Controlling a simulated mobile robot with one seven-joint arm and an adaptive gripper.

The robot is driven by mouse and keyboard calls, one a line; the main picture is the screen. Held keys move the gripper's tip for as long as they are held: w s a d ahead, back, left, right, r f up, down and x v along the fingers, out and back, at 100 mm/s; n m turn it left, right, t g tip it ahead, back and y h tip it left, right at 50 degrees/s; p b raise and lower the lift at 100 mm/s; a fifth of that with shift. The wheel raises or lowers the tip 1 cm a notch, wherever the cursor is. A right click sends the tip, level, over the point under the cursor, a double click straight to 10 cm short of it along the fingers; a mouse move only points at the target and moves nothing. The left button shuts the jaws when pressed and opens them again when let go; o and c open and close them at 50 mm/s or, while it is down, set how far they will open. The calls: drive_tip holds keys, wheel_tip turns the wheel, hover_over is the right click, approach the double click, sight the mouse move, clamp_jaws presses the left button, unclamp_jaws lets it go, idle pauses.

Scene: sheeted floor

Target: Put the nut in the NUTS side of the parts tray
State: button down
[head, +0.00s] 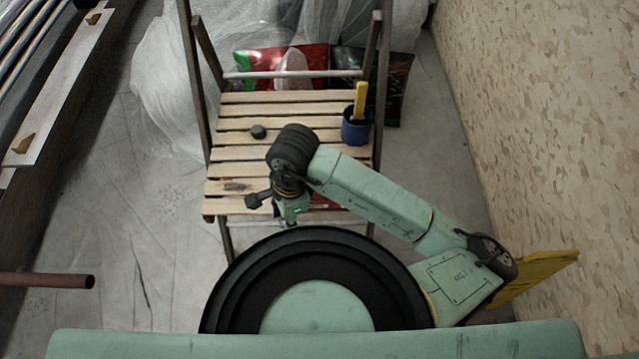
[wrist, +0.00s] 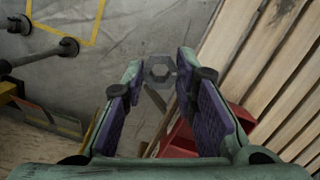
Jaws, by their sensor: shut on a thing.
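A grey hexagonal nut (wrist: 160,59) is held between the fingertips of my gripper (wrist: 161,70) in the wrist view, its hole facing the camera. My gripper (head: 292,209) shows in the head view above the front edge of the slatted wooden stand; the nut cannot be made out there. A red object (wrist: 180,136), probably the parts tray, shows below and behind the fingers in the wrist view, partly hidden by them. A bit of red (head: 322,203) also shows beside my arm in the head view. No NUTS marking is readable.
The slatted stand (head: 235,171) carries a blue pot (head: 356,133) with a yellow-handled tool (head: 360,98) and a small dark round object (head: 258,131). Bags (head: 310,60) lie behind it. A speckled wall (head: 540,110) is on the right.

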drive_tip(key=w+d+p, duration=0.1)
drive_tip(key=w+d, duration=0.1)
drive_tip(key=w, duration=0.1)
drive_tip(key=w+d+p, duration=0.1)
drive_tip(key=w+d, duration=0.1)
drive_tip(key=w, duration=0.2)
drive_tip(key=w+d+f+p, duration=0.1)
drive_tip(key=w+d+p, duration=0.1)
drive_tip(key=w, duration=0.1)
drive_tip(key=shift+w+d, duration=0.4)
drive_tip(key=shift+w+d+f, duration=0.1)
drive_tip(key=shift+f, duration=0.1)
wheel_tip(320, 180, down, 3)
drive_tip(key=shift+r+p, duration=0.1)
drive_tip(key=shift+p, duration=0.65)
drive_tip(key=shift+f, duration=0.25)
drive_tip(key=shift+f, duration=0.15)
drive_tip(key=c, duration=1.3)
unclamp_jaws()
